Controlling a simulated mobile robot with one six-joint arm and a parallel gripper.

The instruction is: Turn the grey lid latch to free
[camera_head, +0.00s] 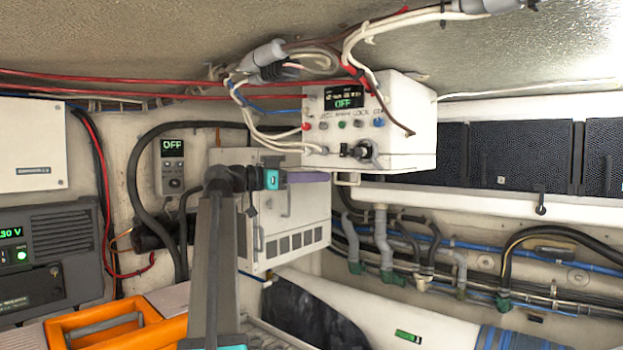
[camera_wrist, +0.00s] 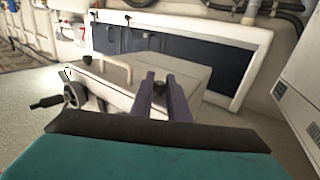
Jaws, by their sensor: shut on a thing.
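My gripper (camera_head: 325,177) reaches in from the left with its purple fingers, just under the white control box (camera_head: 412,140). In the wrist view the two fingers (camera_wrist: 162,82) stand close together against the box's pale underside (camera_wrist: 195,76). A small dark grey piece (camera_wrist: 159,88) sits between them, and the fingers are shut on it. It appears to be the lid latch; its turned position cannot be read. In the head view the fingers and box hide it. A pale bent handle (camera_head: 348,181) hangs beside the fingertips, apart from them; it also shows in the wrist view (camera_wrist: 116,66).
The box carries a display reading OFF, a row of small buttons and a black knob (camera_head: 362,151). Cables hang above it. A white vented cabinet (camera_head: 296,240) stands behind my arm. An orange case (camera_head: 165,320) lies at lower left. Pipes run along the right wall.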

